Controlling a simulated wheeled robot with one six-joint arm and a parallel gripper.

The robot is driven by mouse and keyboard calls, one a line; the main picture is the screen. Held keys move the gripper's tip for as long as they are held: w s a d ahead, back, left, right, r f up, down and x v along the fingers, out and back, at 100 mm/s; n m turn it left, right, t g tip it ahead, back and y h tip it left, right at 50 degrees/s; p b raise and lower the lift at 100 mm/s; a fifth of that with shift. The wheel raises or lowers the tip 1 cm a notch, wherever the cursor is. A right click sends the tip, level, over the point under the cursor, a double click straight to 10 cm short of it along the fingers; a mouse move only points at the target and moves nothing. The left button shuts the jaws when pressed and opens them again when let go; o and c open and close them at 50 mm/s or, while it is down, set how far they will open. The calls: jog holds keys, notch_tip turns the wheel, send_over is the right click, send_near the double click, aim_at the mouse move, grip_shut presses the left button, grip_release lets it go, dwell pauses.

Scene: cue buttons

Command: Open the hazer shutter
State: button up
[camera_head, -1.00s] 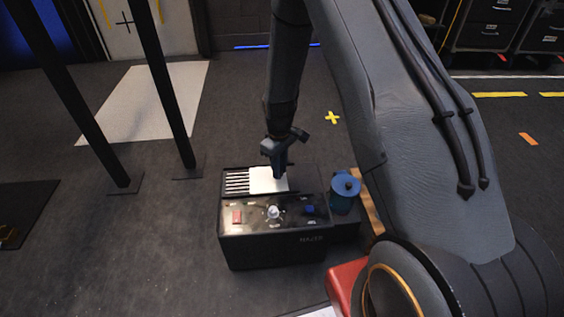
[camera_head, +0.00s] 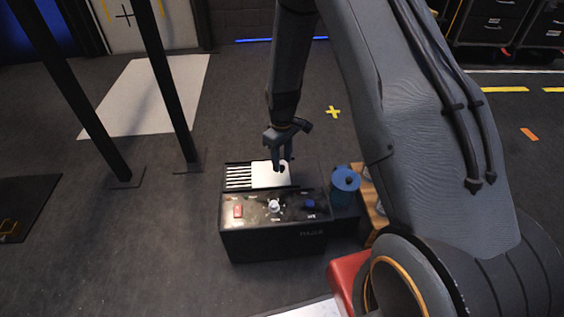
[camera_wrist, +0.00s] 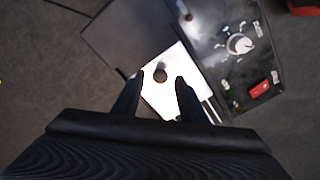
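The hazer (camera_head: 275,242) is a black box on the floor. Its shutter (camera_head: 262,181) is a white plate on the top rear, with several light slots exposed to its left. In the wrist view the shutter (camera_wrist: 185,68) carries a round dark knob (camera_wrist: 160,77). My gripper (camera_head: 280,170) is above the shutter, pointing down. In the wrist view my gripper (camera_wrist: 157,80) is open, its two fingers on either side of the knob with gaps to it. I cannot tell how high the fingertips are above the plate.
The hazer's front panel has a red button (camera_head: 238,211), a white dial (camera_head: 274,206) and a blue control (camera_head: 309,204). A blue canister (camera_head: 345,181) stands at its right. Black posts (camera_head: 168,90) stand at the left.

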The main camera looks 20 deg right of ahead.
notch_tip(320, 180, up, 6)
jog(key=shift+r+p, duration=0.1)
jog(key=shift+p, duration=0.7)
